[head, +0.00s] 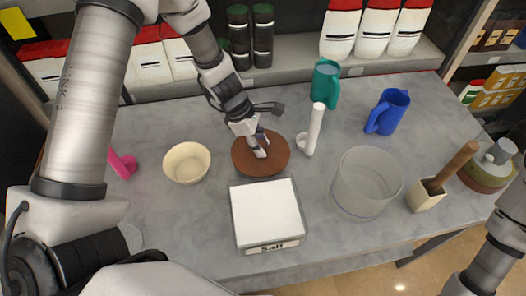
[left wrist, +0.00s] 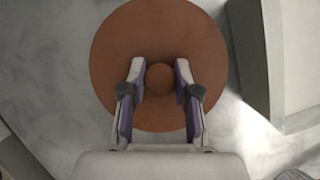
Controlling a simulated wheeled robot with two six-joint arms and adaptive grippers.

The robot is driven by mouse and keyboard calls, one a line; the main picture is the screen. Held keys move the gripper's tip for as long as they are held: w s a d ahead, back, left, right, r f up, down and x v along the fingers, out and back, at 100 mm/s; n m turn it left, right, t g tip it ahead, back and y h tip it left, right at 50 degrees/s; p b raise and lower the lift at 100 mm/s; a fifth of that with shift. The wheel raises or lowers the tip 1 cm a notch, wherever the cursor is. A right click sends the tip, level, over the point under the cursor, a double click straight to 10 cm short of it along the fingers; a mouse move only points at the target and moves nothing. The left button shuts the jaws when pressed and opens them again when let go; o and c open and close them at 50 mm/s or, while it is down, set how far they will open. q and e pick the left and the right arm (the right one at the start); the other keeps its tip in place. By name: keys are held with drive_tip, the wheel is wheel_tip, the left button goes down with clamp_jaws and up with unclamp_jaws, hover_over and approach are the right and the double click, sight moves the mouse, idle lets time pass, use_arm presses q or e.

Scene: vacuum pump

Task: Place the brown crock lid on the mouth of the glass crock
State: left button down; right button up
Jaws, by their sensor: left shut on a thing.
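The brown crock lid (head: 250,163) is a flat round disc with a small knob, at the middle of the grey table behind the white salt box. It also shows in the left wrist view (left wrist: 160,35), with its knob (left wrist: 160,79) between the finger pads. My left gripper (head: 260,146) comes down over the lid from above and is shut on the knob. I cannot tell whether the lid touches the table. The glass crock (head: 366,186) stands open and clear to the right of the salt box, apart from the lid. My right gripper is out of view.
The salt box (head: 267,213) stands in front of the lid. A white upright holder (head: 314,130) stands between lid and crock. A cream bowl (head: 186,163) is left; teal (head: 325,82) and blue (head: 388,111) jugs are behind. A pestle pot (head: 427,194) is right of the crock.

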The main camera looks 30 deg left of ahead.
use_arm(q)
drive_tip(key=f, duration=0.3)
drive_tip(key=shift+w+a+f+b, duration=0.15)
drive_tip(key=shift+w+f+b, duration=0.1)
drive_tip(key=shift+f+b, duration=0.1)
drive_tip(key=shift+r, duration=0.1)
drive_tip(key=shift+s, duration=0.15)
drive_tip(key=c, duration=0.8)
unclamp_jaws()
drive_tip(key=shift+c, duration=0.2)
